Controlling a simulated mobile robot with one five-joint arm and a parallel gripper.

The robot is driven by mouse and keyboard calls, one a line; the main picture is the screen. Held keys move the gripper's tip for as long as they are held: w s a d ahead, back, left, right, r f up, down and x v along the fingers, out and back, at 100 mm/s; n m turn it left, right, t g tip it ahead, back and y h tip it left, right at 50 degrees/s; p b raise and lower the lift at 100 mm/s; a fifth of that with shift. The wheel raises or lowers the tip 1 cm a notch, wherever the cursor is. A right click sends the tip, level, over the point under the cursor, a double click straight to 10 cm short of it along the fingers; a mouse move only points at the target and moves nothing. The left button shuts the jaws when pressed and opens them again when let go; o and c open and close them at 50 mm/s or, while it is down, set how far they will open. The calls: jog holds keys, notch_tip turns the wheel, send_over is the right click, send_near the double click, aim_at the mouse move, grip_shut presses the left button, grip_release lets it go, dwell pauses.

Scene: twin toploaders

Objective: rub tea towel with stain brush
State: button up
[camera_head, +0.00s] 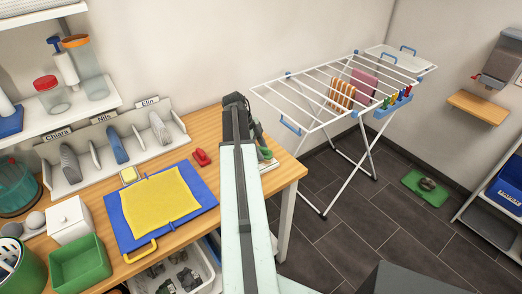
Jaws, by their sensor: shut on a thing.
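A yellow cloth, which looks like the tea towel (160,203), lies spread on a blue board (204,196) on the wooden table. A small red object (201,157) lies just beyond the board's upper right corner; I cannot tell whether it is the stain brush. My gripper (260,138) is at the table's right end, right of the cloth and apart from it. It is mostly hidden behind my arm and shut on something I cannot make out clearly. A green and white shape (266,155) shows just below it.
A white divided rack (115,147) with name labels holds several grey and blue items along the wall. A green bin (80,262) and white box (69,219) stand at left. A drying rack (335,90) stands beyond the table, with dark floor between.

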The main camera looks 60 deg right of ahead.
aim_at(267, 158)
jog(key=shift+s+a, duration=0.6)
jog(key=shift+s, duration=0.4)
jog(key=shift+s+a, duration=0.65)
jog(key=shift+s, duration=0.35)
jog(key=shift+s+a, duration=0.6)
jog(key=shift+s, duration=0.4)
jog(key=shift+w, duration=0.1)
jog(key=shift+w+d, duration=0.45)
jog(key=shift+w, duration=0.3)
jog(key=shift+w+d, duration=0.45)
jog(key=shift+w, duration=0.3)
jog(key=shift+w+d, duration=0.5)
jog(key=shift+w, duration=0.3)
jog(key=shift+w+d, duration=0.45)
jog(key=shift+w, duration=0.35)
jog(key=shift+s+a, duration=0.1)
jog(key=shift+s, duration=0.05)
